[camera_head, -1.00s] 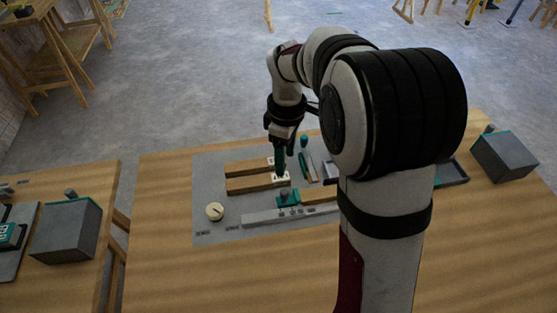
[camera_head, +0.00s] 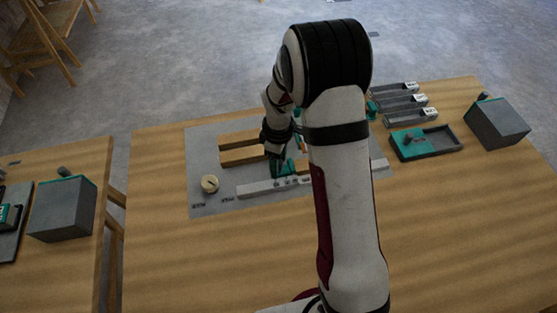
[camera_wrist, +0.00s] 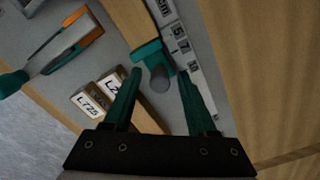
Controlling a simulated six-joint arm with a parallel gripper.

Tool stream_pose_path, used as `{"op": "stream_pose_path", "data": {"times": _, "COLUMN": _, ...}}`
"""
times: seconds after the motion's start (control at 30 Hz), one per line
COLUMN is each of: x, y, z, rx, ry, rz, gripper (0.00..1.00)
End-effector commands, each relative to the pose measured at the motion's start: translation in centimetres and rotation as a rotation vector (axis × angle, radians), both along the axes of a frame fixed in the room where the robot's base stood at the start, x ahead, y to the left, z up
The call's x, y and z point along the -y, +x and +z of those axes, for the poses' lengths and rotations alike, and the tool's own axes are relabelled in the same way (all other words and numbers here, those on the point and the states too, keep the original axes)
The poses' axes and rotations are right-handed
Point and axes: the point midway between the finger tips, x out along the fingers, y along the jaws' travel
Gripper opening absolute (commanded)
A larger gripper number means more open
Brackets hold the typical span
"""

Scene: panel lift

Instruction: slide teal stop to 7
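The teal stop (camera_wrist: 147,52) sits on the rail beside a pale scale strip (camera_wrist: 172,25) that carries printed marks, with 5 and 7 readable near the stop. A grey knob (camera_wrist: 160,79) stands up from the stop. My gripper (camera_wrist: 160,72) is open, its two teal fingers on either side of the knob, with gaps visible on both sides. In the head view my gripper (camera_head: 275,162) is down at the stop, and the stop (camera_head: 289,169) is partly hidden by it. The exact reading of the stop on the scale cannot be told.
Wooden blocks with white labels (camera_wrist: 112,90) lie close to the left finger. A dark tray (camera_head: 447,140) stands to the right.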

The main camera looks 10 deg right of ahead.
Motion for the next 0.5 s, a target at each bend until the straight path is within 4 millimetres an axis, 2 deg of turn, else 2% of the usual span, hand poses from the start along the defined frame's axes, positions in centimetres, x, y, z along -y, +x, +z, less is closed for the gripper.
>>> {"op": "stream_pose_path", "data": {"times": 0.03, "x": 0.0, "y": 0.0, "z": 0.01, "rx": 0.0, "ry": 0.0, "rz": 0.0, "gripper": 0.47}}
{"op": "stream_pose_path", "data": {"times": 0.3, "x": 0.01, "y": 0.01, "z": 0.04, "rx": 0.0, "ry": 0.0, "rz": 0.0, "gripper": 0.0}}
{"op": "stream_pose_path", "data": {"times": 0.5, "x": 0.0, "y": 0.0, "z": 0.05, "rx": 0.0, "ry": 0.0, "rz": 0.0, "gripper": 0.0}}
